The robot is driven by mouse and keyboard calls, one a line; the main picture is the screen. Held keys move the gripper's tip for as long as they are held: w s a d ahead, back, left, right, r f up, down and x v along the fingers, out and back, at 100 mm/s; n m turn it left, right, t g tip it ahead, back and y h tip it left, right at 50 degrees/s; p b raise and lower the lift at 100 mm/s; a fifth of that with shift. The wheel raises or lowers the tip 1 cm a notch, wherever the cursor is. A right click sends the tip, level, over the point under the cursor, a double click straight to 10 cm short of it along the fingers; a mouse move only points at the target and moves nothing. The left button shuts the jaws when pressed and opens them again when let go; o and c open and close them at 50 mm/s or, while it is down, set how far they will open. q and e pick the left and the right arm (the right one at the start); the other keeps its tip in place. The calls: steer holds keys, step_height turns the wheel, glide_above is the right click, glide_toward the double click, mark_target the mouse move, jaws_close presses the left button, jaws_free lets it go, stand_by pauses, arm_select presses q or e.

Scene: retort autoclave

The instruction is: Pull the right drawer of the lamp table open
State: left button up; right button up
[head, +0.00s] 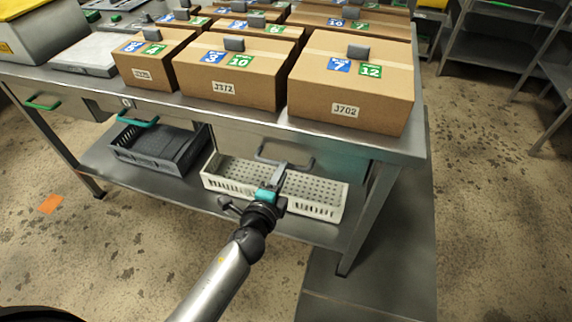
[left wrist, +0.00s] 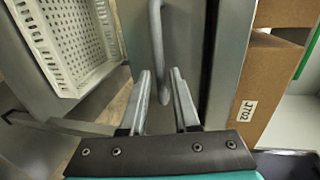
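The lamp table (head: 421,150) is a grey metal bench. Its right drawer (head: 335,158) has a grey front and a grey bar handle (head: 284,163), and looks shut in the head view. My left gripper (head: 277,176) is at this handle. In the left wrist view, the two fingers (left wrist: 162,90) of the left gripper are apart. The lower end of the handle (left wrist: 157,45) lies between the fingertips, with narrow gaps showing on both sides. The drawer front (left wrist: 185,45) fills the middle of that view. My right gripper is in neither view.
Cardboard boxes (head: 352,85) stand on the tabletop above the drawer. A white perforated basket (head: 230,184) and a dark grey crate (head: 160,150) sit on the lower shelf. Other drawers have a teal handle (head: 138,123) and a green handle (head: 42,105). Floor is clear in front.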

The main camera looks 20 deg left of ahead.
arm_select(q)
steer(key=shift+b+x, duration=0.3)
steer(key=shift+x, duration=1.65)
jaws_close()
